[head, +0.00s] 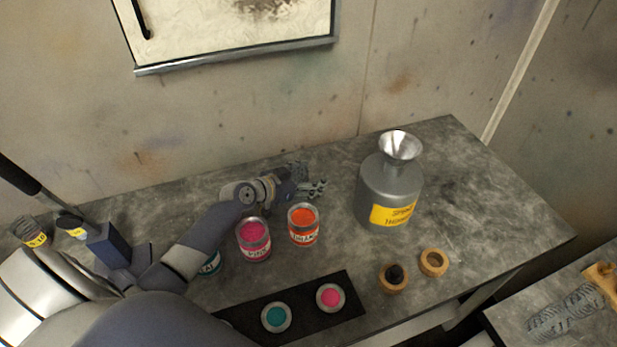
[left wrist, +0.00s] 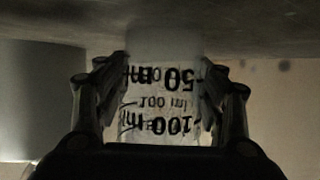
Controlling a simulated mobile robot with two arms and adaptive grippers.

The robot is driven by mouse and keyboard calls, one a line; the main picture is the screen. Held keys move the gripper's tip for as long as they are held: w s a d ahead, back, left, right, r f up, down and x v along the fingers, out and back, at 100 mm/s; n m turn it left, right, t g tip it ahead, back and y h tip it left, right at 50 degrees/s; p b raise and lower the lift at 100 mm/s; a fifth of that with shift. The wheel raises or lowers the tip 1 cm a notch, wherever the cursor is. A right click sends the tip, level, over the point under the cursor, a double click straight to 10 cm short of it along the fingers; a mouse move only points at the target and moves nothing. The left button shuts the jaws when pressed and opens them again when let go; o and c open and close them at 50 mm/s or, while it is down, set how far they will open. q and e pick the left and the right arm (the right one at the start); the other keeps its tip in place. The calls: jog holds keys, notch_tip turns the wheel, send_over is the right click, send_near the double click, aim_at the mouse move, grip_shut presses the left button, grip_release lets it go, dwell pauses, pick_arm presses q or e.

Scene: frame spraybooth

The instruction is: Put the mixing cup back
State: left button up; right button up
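My left gripper (head: 308,187) reaches over the grey bench behind the paint cans. In the left wrist view, a clear mixing cup (left wrist: 160,105) with black 50 ml and 100 ml marks is between the fingers of the left gripper (left wrist: 160,88). The fingers lie against both its sides and look shut on it. The marks read upside down in that view, with the bench surface along the top. In the head view I cannot make out the cup at the gripper. My right gripper is not in view.
A grey thinner bottle (head: 385,195) with a funnel (head: 399,147) stands right of the gripper. Pink (head: 254,243) and orange (head: 303,226) cans stand in front. A black tray (head: 300,308) holds paint lids. Wooden rings (head: 433,262) lie front right. The bench's right end is clear.

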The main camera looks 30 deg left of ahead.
pick_arm(q)
jog(key=shift+r, duration=0.1)
jog(key=shift+s+a, duration=0.1)
jog(key=shift+s, duration=0.05)
jog(key=b+v, duration=0.1)
jog(key=v, duration=0.9)
jog(key=shift+s+a, duration=0.1)
jog(key=shift+s, duration=0.1)
jog(key=shift+s+a+r+b, duration=0.15)
jog(key=shift+s+r+b, duration=0.2)
jog(key=shift+s, duration=0.2)
jog(key=shift+r, duration=0.1)
